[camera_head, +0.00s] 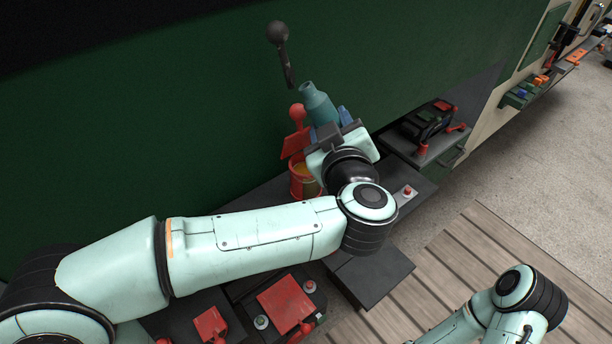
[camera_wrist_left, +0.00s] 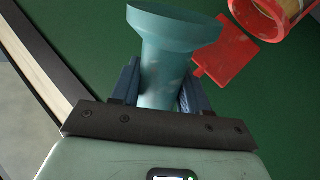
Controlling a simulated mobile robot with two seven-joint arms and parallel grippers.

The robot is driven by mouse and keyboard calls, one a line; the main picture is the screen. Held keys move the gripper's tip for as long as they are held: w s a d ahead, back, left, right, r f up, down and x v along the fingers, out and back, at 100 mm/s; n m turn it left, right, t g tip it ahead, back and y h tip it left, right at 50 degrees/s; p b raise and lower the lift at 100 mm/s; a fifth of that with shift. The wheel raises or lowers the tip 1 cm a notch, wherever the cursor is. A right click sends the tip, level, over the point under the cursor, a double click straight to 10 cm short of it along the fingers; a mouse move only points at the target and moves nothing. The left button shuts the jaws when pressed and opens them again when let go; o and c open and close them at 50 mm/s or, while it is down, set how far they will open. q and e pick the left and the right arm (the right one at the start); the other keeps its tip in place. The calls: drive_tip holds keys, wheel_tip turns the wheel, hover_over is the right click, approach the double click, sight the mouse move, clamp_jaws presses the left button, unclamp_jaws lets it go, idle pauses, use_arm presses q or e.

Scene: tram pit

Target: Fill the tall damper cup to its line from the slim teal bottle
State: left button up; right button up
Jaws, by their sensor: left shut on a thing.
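The slim teal bottle (camera_head: 318,104) is held in my left gripper (camera_head: 328,130), whose blue fingers close on both sides of it. In the head view the bottle is tilted, neck end up and to the left. In the left wrist view the bottle (camera_wrist_left: 165,75) stands out between the fingers (camera_wrist_left: 157,92), its wide end toward the top. A red cup (camera_head: 304,187) with a yellowish inside stands left of and below the gripper, partly behind my left arm. A red cup-like rim (camera_wrist_left: 262,22) shows at the wrist view's top right. I cannot make out a fill line. My right gripper is out of view.
A dark lever with a ball knob (camera_head: 278,35) stands behind the bottle. A red flat piece (camera_head: 295,143) is close left of the gripper. A dark tray (camera_head: 425,125) with red-handled items lies right. The green wall (camera_head: 150,130) is behind.

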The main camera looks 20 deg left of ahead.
sight(333, 109)
use_arm(q)
drive_tip(key=shift+r, duration=2.9)
drive_tip(key=m, duration=0.2)
drive_tip(key=m+t+y, duration=0.1)
drive_tip(key=m, duration=0.2)
drive_tip(key=shift+m+t+y, duration=0.3)
